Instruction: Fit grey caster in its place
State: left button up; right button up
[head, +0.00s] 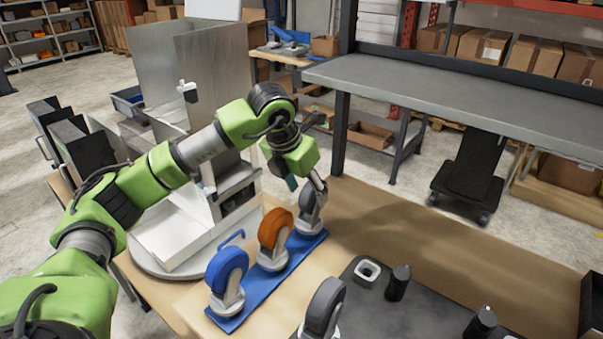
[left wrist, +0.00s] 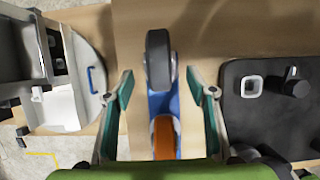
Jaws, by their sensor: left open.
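A grey caster (head: 311,203) stands upright at the far end of a blue strip (head: 226,322), beyond an orange caster (head: 275,228) and a blue caster (head: 226,268). Another dark grey caster (head: 324,305) stands at the front, partly cut off by the frame edge. My left gripper (head: 306,184) is open and empty, pointing down by the far grey caster. In the left wrist view this grey caster (left wrist: 159,60) lies between the lines of the two spread fingers, with a gap on each side. My right gripper is out of view.
A dark mat (head: 375,310) at the front right bears a white square socket (head: 367,271) and black posts (head: 398,283). A white machine on a round base (head: 165,268) stands left of the strip. The brown tabletop (head: 440,250) behind the mat is clear.

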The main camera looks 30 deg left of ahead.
aim_at(312, 202)
pick_arm(q)
jog(key=p+x, duration=0.1)
jog(key=x, duration=0.4)
jog(key=shift+f, duration=0.1)
jog(key=shift+w+f, duration=0.25)
jog(key=shift+f, duration=0.25)
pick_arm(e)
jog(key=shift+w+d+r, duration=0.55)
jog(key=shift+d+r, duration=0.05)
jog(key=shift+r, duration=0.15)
pick_arm(q)
grip_shut()
jog(key=shift+r, duration=0.2)
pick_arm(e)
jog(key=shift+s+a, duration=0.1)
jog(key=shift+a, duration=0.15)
